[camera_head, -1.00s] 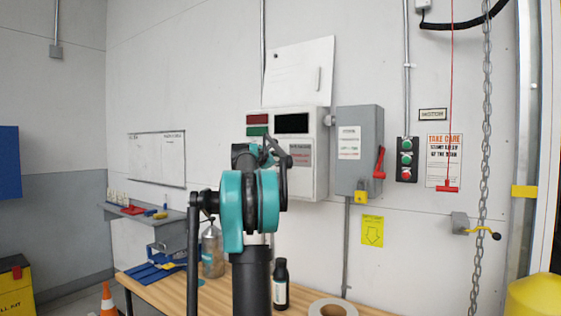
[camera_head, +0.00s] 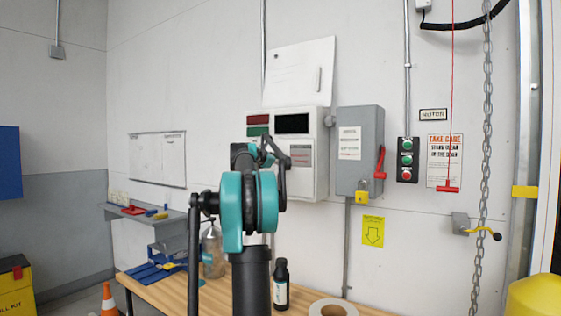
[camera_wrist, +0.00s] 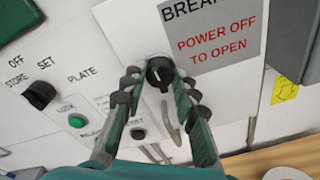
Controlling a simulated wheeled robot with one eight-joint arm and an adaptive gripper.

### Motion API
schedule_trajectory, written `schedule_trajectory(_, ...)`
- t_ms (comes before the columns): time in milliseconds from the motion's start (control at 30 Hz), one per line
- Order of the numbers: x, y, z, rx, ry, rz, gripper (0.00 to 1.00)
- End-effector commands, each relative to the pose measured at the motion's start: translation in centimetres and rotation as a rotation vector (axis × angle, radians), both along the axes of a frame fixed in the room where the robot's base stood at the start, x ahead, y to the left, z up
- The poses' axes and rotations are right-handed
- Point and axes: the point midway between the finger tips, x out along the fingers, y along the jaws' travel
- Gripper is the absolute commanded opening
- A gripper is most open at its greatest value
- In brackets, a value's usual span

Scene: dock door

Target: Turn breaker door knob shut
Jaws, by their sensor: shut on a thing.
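The breaker door knob is a round black knob (camera_wrist: 160,73) with a pale line, on a white panel door beside the grey label "POWER OFF TO OPEN" (camera_wrist: 212,40) in the wrist view. My gripper (camera_wrist: 158,82) is shut on the knob, with one finger at its left and one at its right. In the head view, my gripper (camera_head: 268,155) reaches the front of the white breaker box (camera_head: 322,150). My arm hides the knob and the lower left of the box there.
A second black knob (camera_wrist: 39,95) marked STORE and SET and a green button (camera_wrist: 77,121) sit left of the door. A grey switch box (camera_head: 358,160) with a red lever adjoins on the right. A wooden bench (camera_head: 180,288) with a dark bottle (camera_head: 281,287) and a tape roll (camera_head: 333,308) stands below.

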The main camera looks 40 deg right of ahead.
Motion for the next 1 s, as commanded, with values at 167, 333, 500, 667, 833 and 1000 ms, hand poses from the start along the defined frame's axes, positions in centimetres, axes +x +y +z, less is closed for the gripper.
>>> schedule_trajectory(167,0.0,0.0,-0.1,0.001,-0.001,0.0,0.35)
schedule_trajectory(333,0.0,0.0,0.0,0.0,-0.001,0.0,0.5)
schedule_trajectory(500,0.0,0.0,0.0,0.0,-0.001,0.0,0.5)
schedule_trajectory(667,-0.2,0.5,0.1,0.001,-0.001,0.001,0.5)
schedule_trajectory(833,-1.1,2.8,0.3,0.0,-0.001,0.002,0.5)
schedule_trajectory(1000,-2.4,6.1,0.7,0.001,-0.001,0.003,0.5)
